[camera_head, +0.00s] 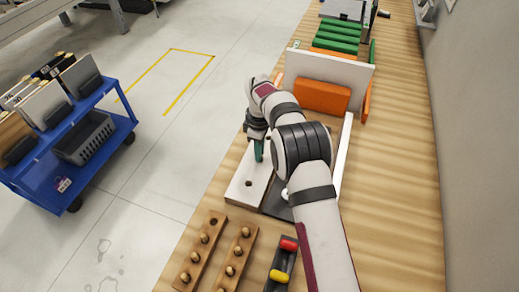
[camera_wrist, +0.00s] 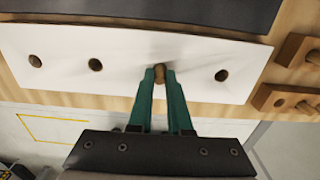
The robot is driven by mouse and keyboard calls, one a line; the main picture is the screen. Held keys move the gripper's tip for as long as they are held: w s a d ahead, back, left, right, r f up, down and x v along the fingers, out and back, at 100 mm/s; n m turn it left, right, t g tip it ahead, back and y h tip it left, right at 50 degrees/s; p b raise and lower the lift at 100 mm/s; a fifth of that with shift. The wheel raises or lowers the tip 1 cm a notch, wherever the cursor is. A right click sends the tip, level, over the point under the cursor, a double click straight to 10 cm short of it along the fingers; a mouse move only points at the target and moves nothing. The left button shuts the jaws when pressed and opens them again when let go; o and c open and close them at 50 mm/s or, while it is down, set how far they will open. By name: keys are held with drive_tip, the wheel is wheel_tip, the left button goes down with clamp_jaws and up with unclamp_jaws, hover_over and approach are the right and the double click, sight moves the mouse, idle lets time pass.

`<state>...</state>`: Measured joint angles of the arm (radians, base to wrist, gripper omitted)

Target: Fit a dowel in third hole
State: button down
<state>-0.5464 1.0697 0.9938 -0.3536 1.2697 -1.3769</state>
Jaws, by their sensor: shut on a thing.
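A white board (camera_head: 240,190) with a row of dark round holes lies on the wooden bench, and it also shows in the wrist view (camera_wrist: 190,50). My gripper (camera_wrist: 160,76), with green fingers, is shut on a wooden dowel (camera_wrist: 159,70) over the board. In the wrist view two open holes lie left of the dowel and one open hole (camera_wrist: 222,76) lies right of it. The dowel lines up with the row; I cannot tell how deep it sits in a hole. In the head view my gripper (camera_head: 259,158) hides the dowel.
Two wooden racks (camera_head: 193,270) with several dowels stand at the front of the bench. A dark tray (camera_head: 270,287) with red and yellow items is beside them. An upright white panel (camera_head: 330,70) and orange blocks (camera_head: 322,97) stand behind my arm. A blue cart (camera_head: 100,140) is left on the floor.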

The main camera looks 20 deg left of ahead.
drive_tip(key=shift+f, duration=0.15)
drive_tip(key=c, duration=0.8)
unclamp_jaws()
drive_tip(key=shift+o, duration=0.2)
drive_tip(key=shift+r, duration=2.5)
